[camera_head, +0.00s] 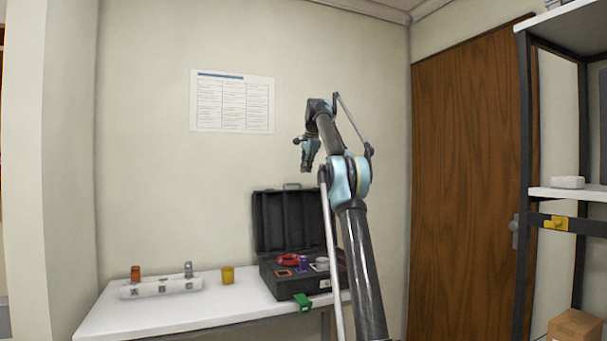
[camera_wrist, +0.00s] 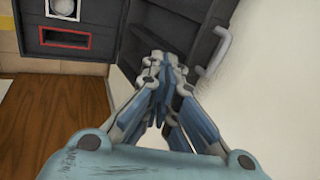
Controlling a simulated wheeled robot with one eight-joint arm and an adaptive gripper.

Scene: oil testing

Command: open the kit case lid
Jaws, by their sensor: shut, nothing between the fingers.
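The black kit case (camera_head: 297,283) stands on the white table with its lid (camera_head: 268,222) raised upright at the back, against the wall side. A handle (camera_head: 292,187) is on the lid's top edge. Inside the case are a red item (camera_head: 290,259), a purple item (camera_head: 303,263) and other small things. My gripper (camera_head: 306,168) is above the lid, shut and empty, apart from it in the head view. In the wrist view my gripper (camera_wrist: 165,65) covers part of the lid (camera_wrist: 192,25), and the handle (camera_wrist: 218,50) shows to its right.
A green item (camera_head: 303,302) is at the case's front. A wooden door (camera_head: 465,180) and a shelf unit (camera_head: 570,193) are at right.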

